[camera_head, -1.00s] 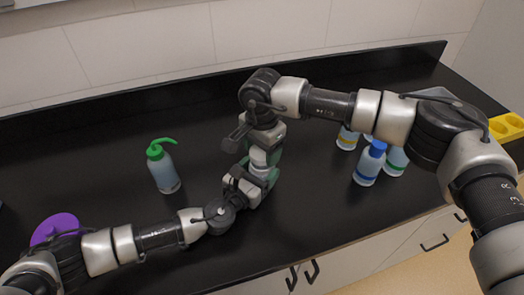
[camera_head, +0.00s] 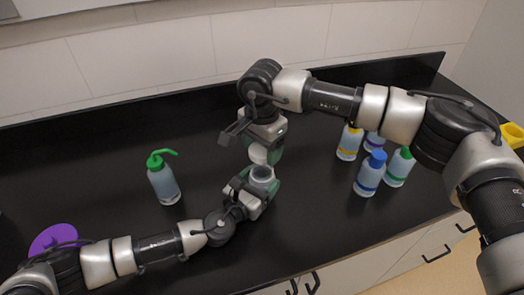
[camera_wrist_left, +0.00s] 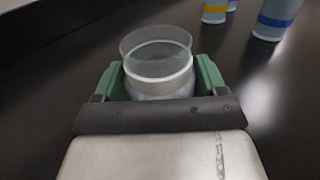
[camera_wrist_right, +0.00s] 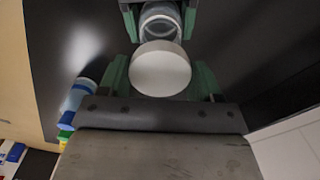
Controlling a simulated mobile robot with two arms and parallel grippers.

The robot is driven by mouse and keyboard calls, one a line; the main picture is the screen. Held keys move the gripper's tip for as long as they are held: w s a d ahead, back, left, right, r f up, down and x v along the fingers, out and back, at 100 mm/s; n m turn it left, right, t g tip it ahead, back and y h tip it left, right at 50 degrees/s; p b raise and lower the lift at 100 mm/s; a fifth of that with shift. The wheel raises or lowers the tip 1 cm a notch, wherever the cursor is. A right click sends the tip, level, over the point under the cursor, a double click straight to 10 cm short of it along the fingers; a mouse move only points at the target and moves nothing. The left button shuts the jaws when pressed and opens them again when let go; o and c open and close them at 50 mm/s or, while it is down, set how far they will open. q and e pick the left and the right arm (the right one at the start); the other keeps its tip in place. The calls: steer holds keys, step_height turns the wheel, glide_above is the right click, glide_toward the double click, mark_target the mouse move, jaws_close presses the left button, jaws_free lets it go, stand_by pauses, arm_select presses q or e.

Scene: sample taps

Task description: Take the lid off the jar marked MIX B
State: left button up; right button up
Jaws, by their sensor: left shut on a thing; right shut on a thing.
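My left gripper (camera_head: 258,190) is shut around the clear jar (camera_head: 262,174) and holds it upright. In the left wrist view the jar (camera_wrist_left: 158,65) has an open, see-through mouth between the green fingers. My right gripper (camera_head: 266,150) is shut on a round white lid (camera_head: 258,154), just above the jar and apart from it. In the right wrist view the lid (camera_wrist_right: 160,70) sits between the green fingers, with the jar (camera_wrist_right: 160,24) beyond it. No MIX B marking is readable.
Several bottles stand to the right, among them a blue-capped bottle (camera_head: 369,175) and a green-capped bottle (camera_head: 399,168). A wash bottle (camera_head: 164,183) with a green spout stands to the left. A purple object (camera_head: 52,237) lies far left. The black bench (camera_head: 90,170) behind is clear.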

arm_select(q)
steer(key=o, duration=1.8)
